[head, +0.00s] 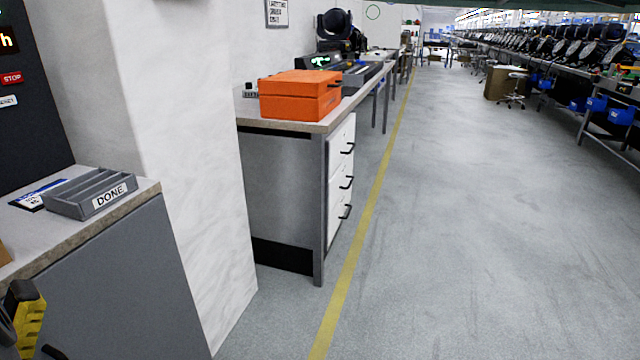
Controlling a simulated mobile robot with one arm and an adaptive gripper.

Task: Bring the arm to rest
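A black part with a yellow ribbed face (27,318) shows at the lower left edge, in front of the grey cabinet. It looks like part of my gripper, but the picture's edge cuts it off. I cannot see two fingertips, nor whether it is open or holds anything. The rest of my arm is not clearly in view.
A grey tray marked DONE (91,194) sits on the left counter (110,222). A white pillar (190,150) stands beside it. Beyond is a bench with an orange case (300,94) and white drawers (341,185). The grey floor (450,220) right of the yellow line (362,235) is clear.

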